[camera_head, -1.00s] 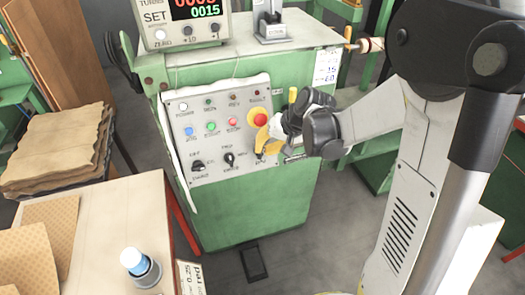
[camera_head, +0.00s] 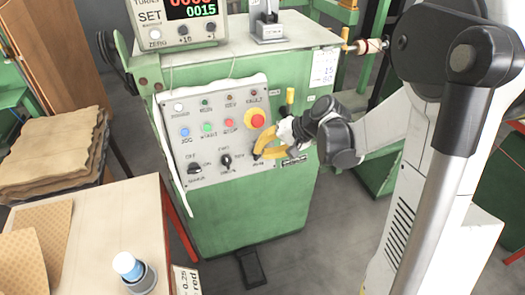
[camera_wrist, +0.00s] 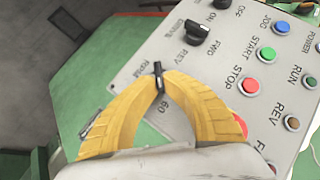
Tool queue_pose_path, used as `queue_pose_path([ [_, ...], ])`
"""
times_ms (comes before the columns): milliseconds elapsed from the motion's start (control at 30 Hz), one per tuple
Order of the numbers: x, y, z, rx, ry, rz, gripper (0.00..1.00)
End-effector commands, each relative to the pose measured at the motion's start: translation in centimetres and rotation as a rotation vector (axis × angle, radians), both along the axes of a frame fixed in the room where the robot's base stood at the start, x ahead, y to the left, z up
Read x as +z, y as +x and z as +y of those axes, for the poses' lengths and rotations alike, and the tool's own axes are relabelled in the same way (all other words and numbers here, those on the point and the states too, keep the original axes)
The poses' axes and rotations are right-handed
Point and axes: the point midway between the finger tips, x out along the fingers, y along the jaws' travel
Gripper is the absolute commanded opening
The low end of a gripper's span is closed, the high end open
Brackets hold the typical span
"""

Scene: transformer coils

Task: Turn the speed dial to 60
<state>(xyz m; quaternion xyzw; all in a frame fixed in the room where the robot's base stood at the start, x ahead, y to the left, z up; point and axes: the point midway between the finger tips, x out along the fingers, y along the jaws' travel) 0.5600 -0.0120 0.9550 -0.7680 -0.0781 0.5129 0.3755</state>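The speed dial (camera_wrist: 158,72) is a small black knob low on the grey control panel (camera_head: 181,108), at the corner below the red emergency button. In the wrist view its bar runs nearly upright, and a printed 60 shows just below it. I cannot tell clearly which end is its pointer. My gripper (camera_wrist: 158,80) has two curved yellow fingers whose tips close in on the dial from both sides, with the knob between them. In the head view my gripper (camera_head: 263,150) covers the dial at the panel's lower right.
The red emergency button (camera_head: 257,121) sits just above my fingers. The FWD/REV selector (camera_head: 226,161) and the OFF/ON selector (camera_head: 194,169) are to the left. A winding counter (camera_head: 178,22) stands on top of the green cabinet (camera_head: 250,215). A wooden table (camera_head: 105,225) is at the front left.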

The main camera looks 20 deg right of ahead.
Motion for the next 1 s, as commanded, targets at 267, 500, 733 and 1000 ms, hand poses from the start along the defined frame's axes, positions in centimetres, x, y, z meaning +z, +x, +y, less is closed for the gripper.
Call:
queue_pose_path([
  [267,-0.1,-0.1,0.1,0.003,-0.002,0.002,0.32],
  [500,0.4,-0.3,-0.3,0.001,-0.001,0.001,0.32],
  [733,3.5,-2.3,-2.5,-0.002,-0.002,0.003,0.32],
  [1000,7.5,-4.8,-5.2,0.0,-0.001,0.002,0.32],
])
